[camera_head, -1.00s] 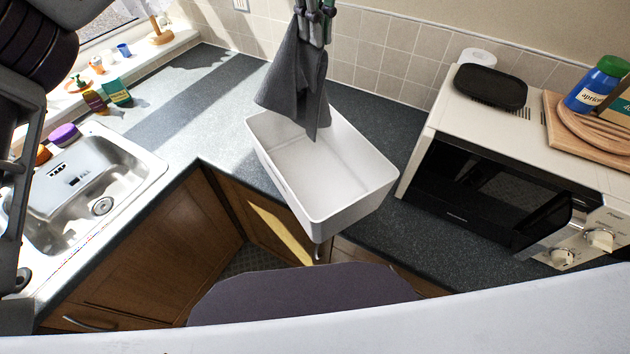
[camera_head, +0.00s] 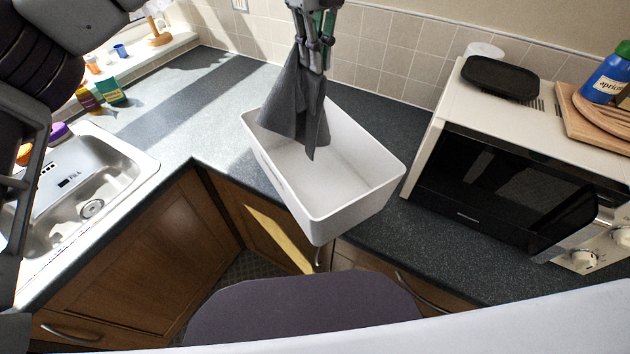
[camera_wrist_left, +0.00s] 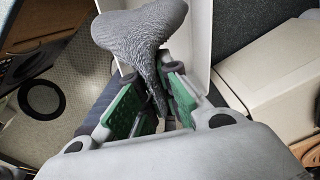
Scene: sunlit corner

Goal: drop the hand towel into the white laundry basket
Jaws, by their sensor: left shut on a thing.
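The dark grey hand towel (camera_head: 297,108) hangs bunched from my left gripper (camera_head: 315,58), which is shut on its upper end. The towel hangs over the back left part of the white laundry basket (camera_head: 352,206), with its lower tip in front of the basket's inside. I cannot tell whether it touches the basket. The basket is open-topped, and its visible floor is bare. In the left wrist view the towel (camera_wrist_left: 140,32) is pinched between the green finger pads, with part of the white basket (camera_wrist_left: 198,38) behind it. My right gripper is not in view.
The basket stands on the dark worktop (camera_head: 222,128) at the corner, near its front edge. A microwave (camera_head: 500,185) is close on the right, with a black tray (camera_head: 500,77) on top. A sink (camera_head: 90,190) lies to the left. Tiled wall (camera_head: 385,45) stands behind.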

